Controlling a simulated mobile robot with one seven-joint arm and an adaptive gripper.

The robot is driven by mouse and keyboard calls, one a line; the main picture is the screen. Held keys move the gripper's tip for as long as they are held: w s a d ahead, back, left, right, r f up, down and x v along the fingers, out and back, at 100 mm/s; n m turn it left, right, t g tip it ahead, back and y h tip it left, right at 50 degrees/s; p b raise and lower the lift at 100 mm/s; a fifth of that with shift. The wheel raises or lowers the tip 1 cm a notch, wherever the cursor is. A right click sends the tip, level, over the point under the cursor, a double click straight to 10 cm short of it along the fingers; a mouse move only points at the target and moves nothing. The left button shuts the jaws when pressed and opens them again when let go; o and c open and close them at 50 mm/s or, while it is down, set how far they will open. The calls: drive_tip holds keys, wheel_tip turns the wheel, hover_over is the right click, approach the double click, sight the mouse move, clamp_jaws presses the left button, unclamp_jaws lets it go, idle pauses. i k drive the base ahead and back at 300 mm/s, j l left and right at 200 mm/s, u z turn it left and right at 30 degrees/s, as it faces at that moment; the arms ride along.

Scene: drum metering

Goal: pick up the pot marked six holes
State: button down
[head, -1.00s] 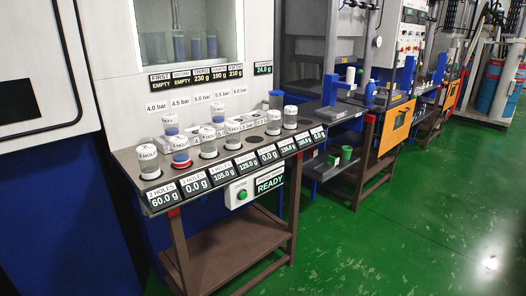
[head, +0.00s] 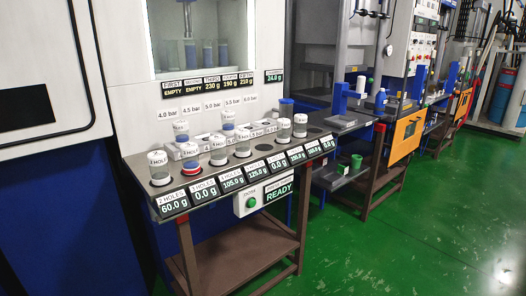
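Several small pots with white lids stand on the metering bench (head: 262,225) in the head view. The front row includes a pot at the left end (head: 158,168), a pot with a red base ring (head: 189,157), two grey-bodied pots (head: 219,151) (head: 243,143), and two pots toward the right (head: 284,130) (head: 300,125). The lid markings are too small to tell surely which pot is marked six holes. My gripper is not in view.
Tilted weight displays (head: 205,192) line the bench's front edge. A green button (head: 251,202) and a READY sign (head: 279,192) are below. A blue-topped container (head: 286,106) stands at the back. Green floor (head: 400,230) is open at the right; more machines stand beyond.

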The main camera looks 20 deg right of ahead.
sight(228, 117)
drive_tip(key=i+l, duration=0.15)
drive_tip(key=l, duration=0.15)
drive_tip(key=i+l, duration=0.2)
drive_tip(key=l, duration=0.15)
drive_tip(key=i+l, duration=0.15)
drive_tip(key=l, duration=0.15)
drive_tip(key=i+l, duration=0.2)
drive_tip(key=l, duration=0.15)
drive_tip(key=i+l, duration=0.1)
drive_tip(key=i, duration=0.35)
drive_tip(key=u, duration=0.05)
